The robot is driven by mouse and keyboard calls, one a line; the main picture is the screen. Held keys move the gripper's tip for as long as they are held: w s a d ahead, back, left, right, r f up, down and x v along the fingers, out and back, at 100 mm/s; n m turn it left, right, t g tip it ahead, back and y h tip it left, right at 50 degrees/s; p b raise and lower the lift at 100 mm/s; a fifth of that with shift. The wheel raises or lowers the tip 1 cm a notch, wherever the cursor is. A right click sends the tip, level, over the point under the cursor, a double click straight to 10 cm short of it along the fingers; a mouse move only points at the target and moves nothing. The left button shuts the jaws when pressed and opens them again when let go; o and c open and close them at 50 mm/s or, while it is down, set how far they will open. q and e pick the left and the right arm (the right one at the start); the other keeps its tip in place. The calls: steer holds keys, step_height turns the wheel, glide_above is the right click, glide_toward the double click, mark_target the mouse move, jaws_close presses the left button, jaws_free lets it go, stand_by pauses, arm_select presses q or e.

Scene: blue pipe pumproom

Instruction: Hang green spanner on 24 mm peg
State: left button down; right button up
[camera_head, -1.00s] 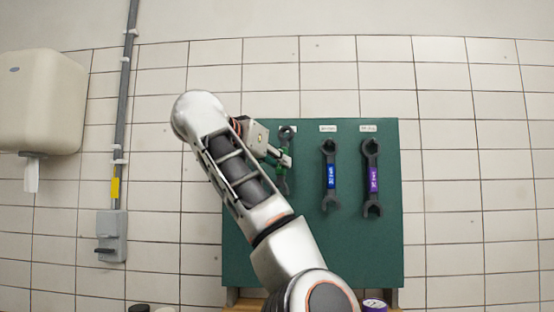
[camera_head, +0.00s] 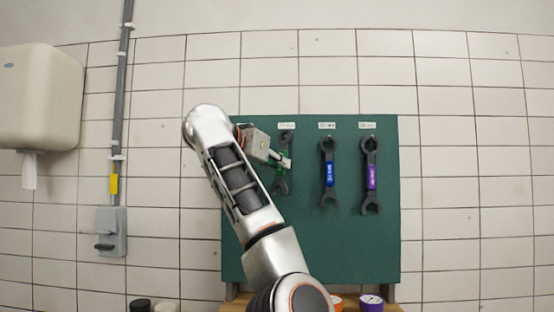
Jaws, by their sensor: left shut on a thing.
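The green spanner (camera_head: 280,182) is upright in front of the dark green board (camera_head: 310,245), at the left of two hanging spanners. My left gripper (camera_head: 284,160) is shut on its green middle part. Its upper ring end is just below the left label (camera_head: 287,126); I cannot tell whether the ring is around a peg. The blue spanner (camera_head: 329,174) hangs under the middle label (camera_head: 327,126), and the purple spanner (camera_head: 371,177) under the right label (camera_head: 367,126). The labels are too small to read surely. My right gripper is not in view.
A towel dispenser (camera_head: 40,100) and a grey switch box (camera_head: 111,232) with a conduit are on the tiled wall at left. Several round-topped items, one purple (camera_head: 371,302), stand below the board. The board's lower right is bare.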

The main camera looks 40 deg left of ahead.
arm_select(q)
steer(key=shift+w+a+p, duration=0.5)
steer(key=shift+w, duration=0.3)
steer(key=shift+w+a+f+b, duration=0.3)
steer(key=shift+w+f, duration=0.15)
steer(key=shift+w, duration=0.05)
steer(key=c, duration=1.8)
jaws_free()
steer(key=shift+c, duration=0.2)
steer(key=shift+s, duration=0.15)
steer(key=s+r, duration=0.1)
steer(key=s, duration=0.6)
steer(key=shift+d+r, duration=0.15)
steer(key=shift+r, duration=0.1)
